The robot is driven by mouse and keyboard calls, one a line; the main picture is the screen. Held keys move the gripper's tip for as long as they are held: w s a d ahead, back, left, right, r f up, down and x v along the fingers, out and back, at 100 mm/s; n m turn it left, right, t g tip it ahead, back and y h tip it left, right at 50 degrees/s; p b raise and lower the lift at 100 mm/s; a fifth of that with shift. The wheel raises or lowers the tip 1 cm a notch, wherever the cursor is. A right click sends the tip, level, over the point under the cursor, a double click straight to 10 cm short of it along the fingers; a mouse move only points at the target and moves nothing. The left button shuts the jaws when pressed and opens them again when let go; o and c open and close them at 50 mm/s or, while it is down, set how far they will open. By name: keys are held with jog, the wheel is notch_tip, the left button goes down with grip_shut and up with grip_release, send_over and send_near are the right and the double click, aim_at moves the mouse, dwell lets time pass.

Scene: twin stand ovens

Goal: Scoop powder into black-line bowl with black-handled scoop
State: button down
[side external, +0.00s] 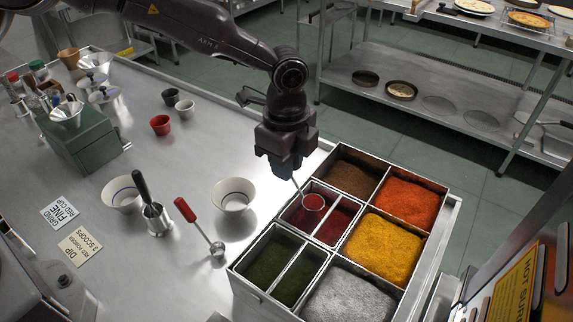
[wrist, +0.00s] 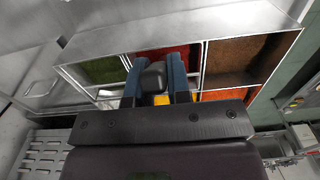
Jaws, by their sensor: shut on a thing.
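My gripper (side external: 287,172) is over the powder bins, pointing down. In the wrist view, its blue fingers (wrist: 155,82) are shut on the black handle (wrist: 152,77) of a scoop. The scoop's thin metal shaft runs down to its small cup (side external: 313,202), which is at the red powder (side external: 334,224) in the middle-left bin. The cup looks red inside; whether it is filled is unclear. Two white bowls stand left of the bins: one nearer the bins (side external: 233,195) with a dark line inside, and one farther left (side external: 122,194) with a bluish line.
Bins of green (side external: 272,262), brown (side external: 350,178), orange (side external: 409,203), yellow (side external: 383,248) and grey powder (side external: 350,298) surround the red one. Thin metal dividers edge the bins.

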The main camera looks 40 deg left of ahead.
jog(key=shift+r, duration=2.2)
jog(key=shift+r, duration=0.1)
jog(key=shift+w+a, duration=0.2)
jog(key=shift+a, duration=0.15)
jog(key=s+a+f, duration=0.1)
jog(key=s+a, duration=0.1)
jog(key=a, duration=0.6)
jog(key=s+a+f, duration=0.1)
jog(key=a, duration=0.7)
jog(key=shift+s+a+f, duration=0.2)
jog(key=shift+s+f, duration=0.15)
jog(key=shift+s, duration=0.05)
